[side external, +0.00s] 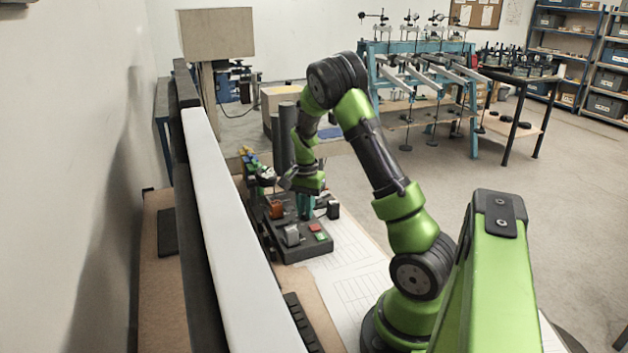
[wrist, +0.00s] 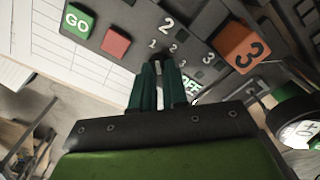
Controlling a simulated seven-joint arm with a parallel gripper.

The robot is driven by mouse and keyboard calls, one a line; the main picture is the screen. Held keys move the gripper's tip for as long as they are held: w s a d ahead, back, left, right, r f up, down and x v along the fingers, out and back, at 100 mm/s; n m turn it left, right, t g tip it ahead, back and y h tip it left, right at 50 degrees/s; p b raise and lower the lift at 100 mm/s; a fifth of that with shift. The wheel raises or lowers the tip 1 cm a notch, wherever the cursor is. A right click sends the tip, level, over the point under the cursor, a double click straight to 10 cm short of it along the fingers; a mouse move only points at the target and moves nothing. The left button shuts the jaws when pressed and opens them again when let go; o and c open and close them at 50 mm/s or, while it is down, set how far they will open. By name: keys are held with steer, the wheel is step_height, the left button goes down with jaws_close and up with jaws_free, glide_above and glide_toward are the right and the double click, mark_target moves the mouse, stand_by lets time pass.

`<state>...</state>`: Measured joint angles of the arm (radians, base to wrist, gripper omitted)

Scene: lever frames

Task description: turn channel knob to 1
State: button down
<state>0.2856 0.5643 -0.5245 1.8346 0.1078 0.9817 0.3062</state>
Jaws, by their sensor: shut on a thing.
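A dark control panel (side external: 292,252) stands on the bench. In the wrist view, small numbers 1, 2 and 3 (wrist: 172,48) are printed in an arc on the panel (wrist: 130,14), just beyond my fingertips. My gripper (wrist: 159,66) has its teal fingers pointing at the panel. They are shut on a small dark part (wrist: 158,58) beside these numbers, which appears to be the channel knob. The fingers hide most of it, so I cannot tell which number it points to. In the side view my gripper (side external: 305,207) is down at the panel.
An orange block marked 3 (wrist: 238,46), a red button (wrist: 116,42) and a green GO button (wrist: 76,21) are close by on the panel. A long white-topped rail (side external: 230,220) runs along the left.

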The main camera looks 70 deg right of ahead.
stand_by(0.3)
steer(key=c, duration=1.1)
jaws_free()
steer(key=shift+c, duration=0.2)
step_height(320, 180, up, 17)
